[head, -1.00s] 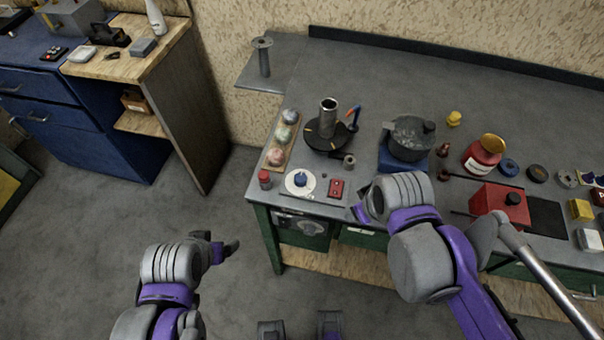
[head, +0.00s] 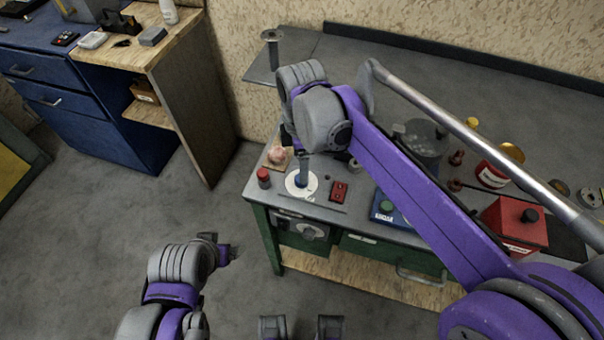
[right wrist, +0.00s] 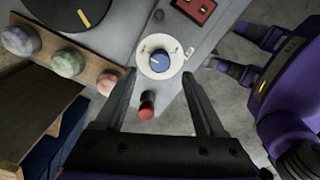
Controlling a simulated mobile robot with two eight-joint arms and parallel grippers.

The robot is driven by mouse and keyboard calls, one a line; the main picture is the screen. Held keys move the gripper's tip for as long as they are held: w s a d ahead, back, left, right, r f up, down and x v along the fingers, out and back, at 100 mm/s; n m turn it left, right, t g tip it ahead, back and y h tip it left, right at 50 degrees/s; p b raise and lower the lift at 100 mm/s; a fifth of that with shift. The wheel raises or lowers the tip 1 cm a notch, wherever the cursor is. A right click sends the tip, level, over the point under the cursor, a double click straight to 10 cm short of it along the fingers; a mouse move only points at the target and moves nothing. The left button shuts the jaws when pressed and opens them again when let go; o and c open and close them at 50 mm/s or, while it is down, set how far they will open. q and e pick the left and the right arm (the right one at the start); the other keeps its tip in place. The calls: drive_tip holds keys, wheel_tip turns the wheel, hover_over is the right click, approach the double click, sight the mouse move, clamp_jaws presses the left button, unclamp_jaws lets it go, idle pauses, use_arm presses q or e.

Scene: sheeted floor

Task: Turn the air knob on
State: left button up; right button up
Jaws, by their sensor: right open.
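A blue knob (right wrist: 160,61) with a pale pointer line sits on a round white dial (right wrist: 149,45) at the bench's near left corner. The dial also shows in the head view (head: 293,190). My right gripper (right wrist: 159,78) is open, pointing down over the dial, its fingers on either side of the knob in the right wrist view. In the head view, the finger (head: 304,168) hides part of the knob; contact cannot be told. My left gripper (head: 224,254) hangs over the floor, away from the bench; its jaw opening is unclear.
A red cylindrical button (head: 264,178) stands left of the dial, a red switch plate (head: 339,191) right of it. A tray with several balls (right wrist: 66,65) lies behind. A grey rotary control (head: 311,232) is on the front panel. The floor at left is clear.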

wheel_tip(320, 180, down, 5)
drive_tip(key=shift+f, duration=0.2)
clamp_jaws()
idle(0.4)
